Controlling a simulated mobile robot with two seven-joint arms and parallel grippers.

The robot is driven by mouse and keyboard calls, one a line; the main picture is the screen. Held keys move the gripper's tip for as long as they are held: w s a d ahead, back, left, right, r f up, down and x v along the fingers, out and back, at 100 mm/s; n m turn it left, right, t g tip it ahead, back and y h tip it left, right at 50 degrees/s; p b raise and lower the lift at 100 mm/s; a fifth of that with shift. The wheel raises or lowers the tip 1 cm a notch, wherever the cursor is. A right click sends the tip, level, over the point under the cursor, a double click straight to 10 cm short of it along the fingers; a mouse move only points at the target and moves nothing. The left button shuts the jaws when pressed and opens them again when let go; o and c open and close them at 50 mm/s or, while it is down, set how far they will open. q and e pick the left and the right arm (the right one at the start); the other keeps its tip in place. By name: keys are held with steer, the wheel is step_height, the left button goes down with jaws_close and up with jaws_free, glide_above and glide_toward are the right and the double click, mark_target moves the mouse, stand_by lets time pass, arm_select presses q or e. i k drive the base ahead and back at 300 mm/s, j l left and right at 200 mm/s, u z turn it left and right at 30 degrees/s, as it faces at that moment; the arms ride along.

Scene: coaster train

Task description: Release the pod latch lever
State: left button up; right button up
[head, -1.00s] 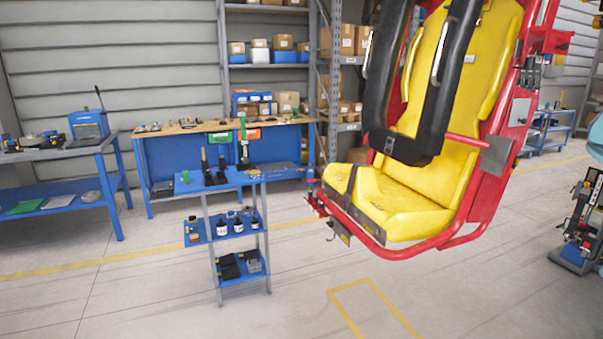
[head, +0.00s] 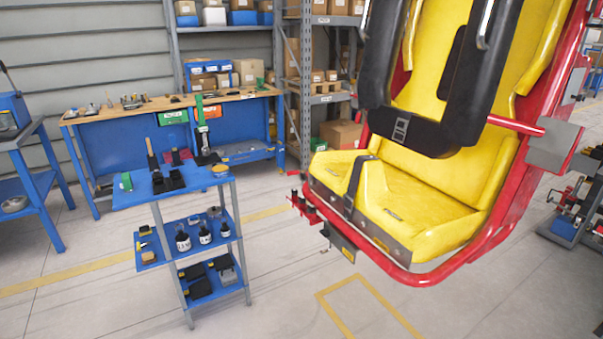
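The pod is a yellow seat (head: 420,200) in a red tubular frame (head: 510,213), hanging at the right of the head view. A black padded restraint (head: 441,120) hangs in front of the seat back. A black strap with a buckle crosses the seat front. A red bar with a grey plate (head: 553,145) sticks out at the pod's right side. Small red and dark parts (head: 305,206) show at the lower left of the frame; I cannot tell whether one is the latch lever. Neither of my grippers is in view.
A blue tool cart (head: 172,188) with bottles and tools stands left of the pod. Behind it is a wooden-topped workbench (head: 150,106), with shelves of boxes at the back. A blue table (head: 30,180) is at far left. Open floor with yellow lines (head: 350,312) lies below the pod.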

mark_target(292, 172)
steer(key=i+j+z, duration=0.2)
steer(key=i, duration=0.45)
steer(key=i+j+z, duration=0.15)
steer(key=i+j, duration=0.15)
steer(key=i, duration=0.3)
steer(key=i+j+z, duration=0.2)
steer(key=i+j, duration=0.2)
steer(key=i, duration=0.2)
steer(key=i+j+z, duration=0.2)
steer(key=i+j, duration=0.25)
steer(key=i, duration=0.1)
